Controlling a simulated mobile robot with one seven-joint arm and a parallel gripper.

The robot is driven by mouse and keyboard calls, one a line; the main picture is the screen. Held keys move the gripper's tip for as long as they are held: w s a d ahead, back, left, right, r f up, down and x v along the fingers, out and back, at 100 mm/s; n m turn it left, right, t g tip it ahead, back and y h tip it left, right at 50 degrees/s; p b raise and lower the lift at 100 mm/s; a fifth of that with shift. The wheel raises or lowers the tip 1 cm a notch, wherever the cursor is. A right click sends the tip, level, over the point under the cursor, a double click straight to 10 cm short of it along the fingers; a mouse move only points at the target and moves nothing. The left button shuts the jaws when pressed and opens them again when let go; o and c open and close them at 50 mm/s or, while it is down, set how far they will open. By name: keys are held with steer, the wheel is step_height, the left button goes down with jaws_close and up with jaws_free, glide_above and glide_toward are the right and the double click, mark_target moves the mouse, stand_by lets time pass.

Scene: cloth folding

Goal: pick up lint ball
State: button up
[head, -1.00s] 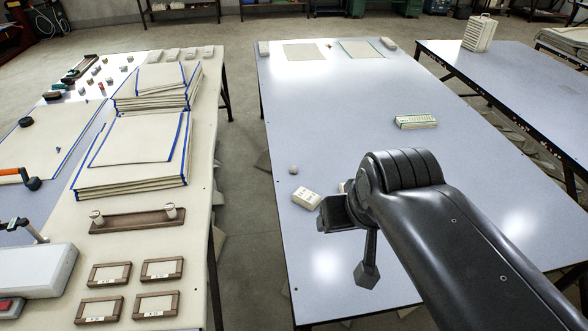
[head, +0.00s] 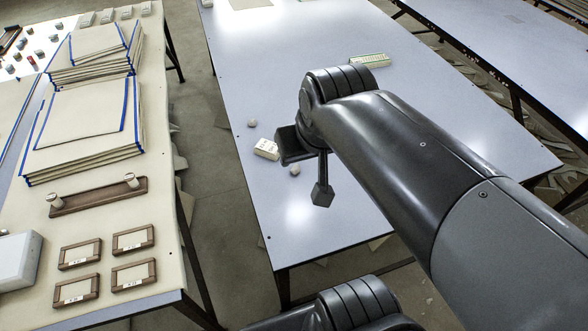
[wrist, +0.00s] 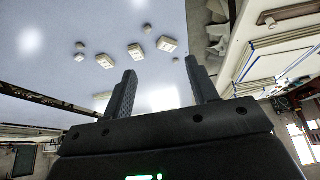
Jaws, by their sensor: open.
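A small round greyish ball (head: 252,123) that looks like lint lies on the pale blue table (head: 300,60) near its left edge. A second small pale ball (head: 295,169) lies nearer, just below my gripper's housing in the head view. In the wrist view, one round ball (wrist: 147,28) sits apart near the top, with other small pale lumps (wrist: 80,46) at left. Which of these is the lint ball is unclear. My gripper (wrist: 162,68) is open, with its fingers spread and nothing between them.
A small white box (head: 266,149) lies beside the gripper; the wrist view shows several box-like blocks (wrist: 135,51). A green-edged box (head: 369,61) lies farther back. The left table (head: 165,250) holds stacked cloths (head: 85,130) and small frames. Much of the blue table is clear.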

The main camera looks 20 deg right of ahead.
steer(key=w+d+f+g, duration=0.1)
steer(key=w+f, duration=0.2)
steer(key=w, duration=0.6)
steer(key=m+g, duration=0.2)
steer(key=g, duration=0.1)
glide_above(295, 169)
steer(key=s, duration=0.1)
step_height(295, 169, down, 22)
steer(key=f, duration=0.7)
steer(key=w+f, duration=0.1)
steer(key=f, duration=0.3)
steer(key=shift+d+f, duration=0.1)
steer(key=shift+f, duration=0.15)
jaws_close()
